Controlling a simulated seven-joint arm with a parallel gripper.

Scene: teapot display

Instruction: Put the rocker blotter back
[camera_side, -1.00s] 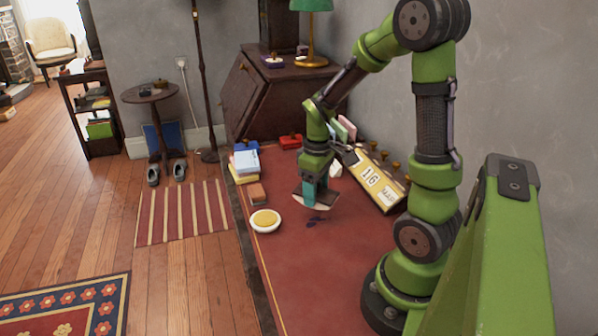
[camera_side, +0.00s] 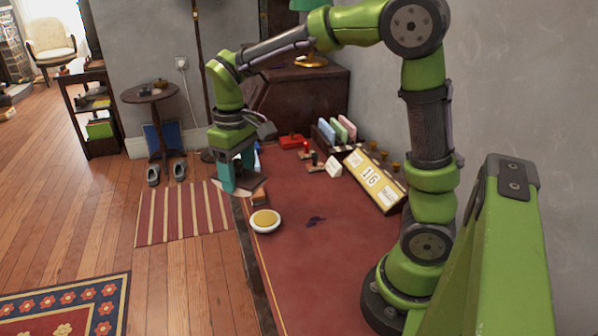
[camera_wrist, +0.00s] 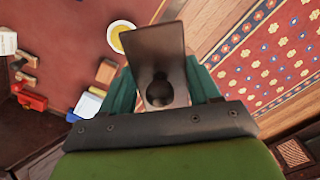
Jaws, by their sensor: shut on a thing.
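The rocker blotter (camera_wrist: 155,42) is a dark brown board with a round dark knob, seen from above in the wrist view. My gripper (camera_wrist: 163,90) is shut on it, one teal finger on each side of the knob.
A yellow dish with a white rim (camera_side: 265,220) and a brown block (camera_side: 259,198) are close by. A dark ink stain (camera_side: 315,221) marks the red desktop. A red box (camera_side: 291,141), stamps (camera_side: 311,157), white card (camera_side: 333,167) and calendar (camera_side: 372,180) stand farther back. The front desktop is clear.

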